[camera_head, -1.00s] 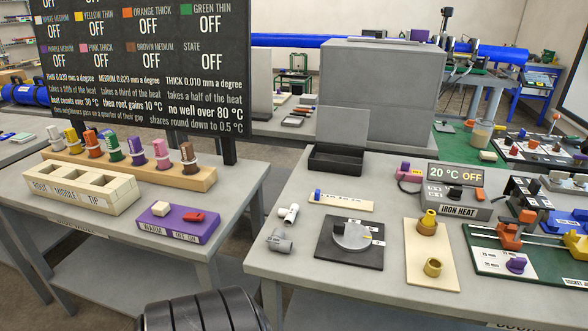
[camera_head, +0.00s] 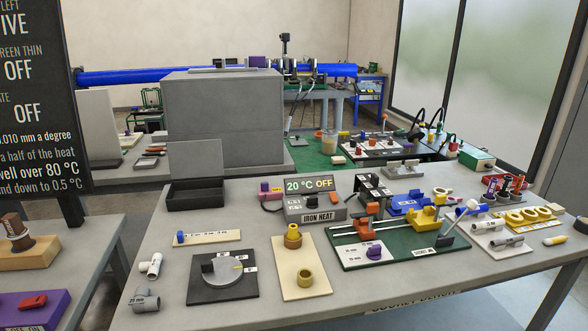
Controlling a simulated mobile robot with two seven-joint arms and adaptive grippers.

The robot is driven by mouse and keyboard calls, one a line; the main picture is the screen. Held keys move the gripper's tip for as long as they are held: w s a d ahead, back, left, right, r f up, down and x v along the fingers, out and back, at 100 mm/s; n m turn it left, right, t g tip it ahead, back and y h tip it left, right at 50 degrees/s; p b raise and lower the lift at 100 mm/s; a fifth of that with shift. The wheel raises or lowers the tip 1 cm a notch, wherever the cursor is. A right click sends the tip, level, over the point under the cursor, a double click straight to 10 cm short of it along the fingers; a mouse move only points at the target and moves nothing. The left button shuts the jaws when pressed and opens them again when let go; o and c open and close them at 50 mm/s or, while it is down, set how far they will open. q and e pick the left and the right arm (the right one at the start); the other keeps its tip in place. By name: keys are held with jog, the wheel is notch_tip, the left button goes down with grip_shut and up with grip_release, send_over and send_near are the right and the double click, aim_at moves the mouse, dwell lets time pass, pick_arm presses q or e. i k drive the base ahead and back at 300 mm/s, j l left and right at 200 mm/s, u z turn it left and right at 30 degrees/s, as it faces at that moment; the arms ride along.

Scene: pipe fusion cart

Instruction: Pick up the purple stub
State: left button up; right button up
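No purple stub stands in view on the wooden rack (camera_head: 30,256). Only the rack's right end shows at the left edge, with a brown stub (camera_head: 16,232) on it. A small purple piece (camera_head: 374,252) sits on the white plate of the green board (camera_head: 425,250); I cannot tell whether it is a stub or a knob. Neither of my grippers can be made out in this view.
The right bench (camera_head: 150,235) holds a black open box (camera_head: 196,194), a grey dial plate (camera_head: 224,285), a cream board (camera_head: 302,278) with brass fittings, and the iron heat unit (camera_head: 315,208). A gap separates it from the left table (camera_head: 85,255).

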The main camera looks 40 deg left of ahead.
aim_at(494, 182)
jog(key=i+l, duration=0.15)
jog(key=i, duration=0.3)
jog(key=i+l+u, duration=0.15)
jog(key=i, duration=0.3)
